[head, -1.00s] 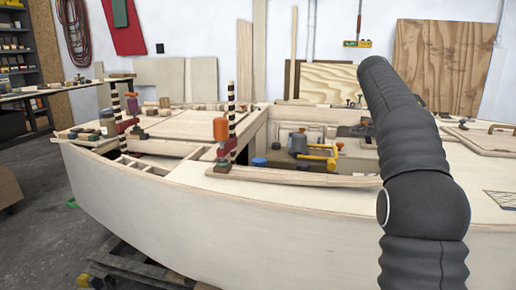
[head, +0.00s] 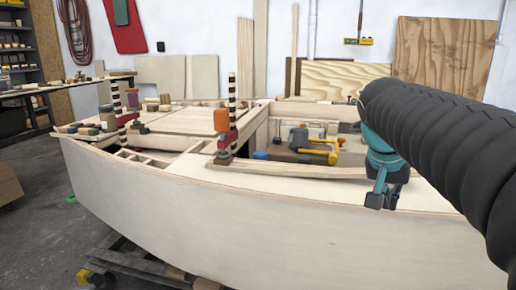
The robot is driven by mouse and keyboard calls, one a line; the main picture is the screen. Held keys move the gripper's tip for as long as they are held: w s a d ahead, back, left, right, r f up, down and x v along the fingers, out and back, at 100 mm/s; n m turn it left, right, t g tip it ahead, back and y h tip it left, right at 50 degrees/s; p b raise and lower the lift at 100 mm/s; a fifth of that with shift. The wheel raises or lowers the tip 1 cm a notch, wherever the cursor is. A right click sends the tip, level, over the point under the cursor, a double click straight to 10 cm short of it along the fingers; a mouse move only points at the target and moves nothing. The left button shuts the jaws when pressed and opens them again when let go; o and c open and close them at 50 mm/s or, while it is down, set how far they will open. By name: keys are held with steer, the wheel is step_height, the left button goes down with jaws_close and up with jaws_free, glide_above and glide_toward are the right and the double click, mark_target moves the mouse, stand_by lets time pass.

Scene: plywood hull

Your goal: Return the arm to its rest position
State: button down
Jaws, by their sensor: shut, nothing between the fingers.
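My gripper (head: 381,203), teal with dark fingertips, hangs pointing down at the end of my black-sleeved arm, right of the middle in the head view. It is shut and empty. It shows in front of the near side of the plywood hull (head: 250,220), close to the hull's top edge. I cannot tell how far it is from the hull. My arm runs from the gripper down to the right edge and hides the right part of the hull.
Clamps with striped bars and orange handles (head: 221,120) stand up from the hull's rim. A yellow-handled tool (head: 322,150) lies inside the hull. A workbench (head: 70,88) is at the back left.

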steer(key=s+a+f+n+t+y, duration=0.1)
steer(key=s+a+f+n+y, duration=0.1)
steer(key=s+a+f, duration=0.3)
steer(key=s+a+f+n+t+y+b, duration=0.1)
steer(key=s+a+f+n, duration=0.4)
steer(key=s+f, duration=0.6)
steer(key=shift+a+f+y+b, duration=0.2)
steer(key=shift+f+y+b, duration=0.1)
steer(key=shift+f+y, duration=0.3)
steer(key=shift+f, duration=0.1)
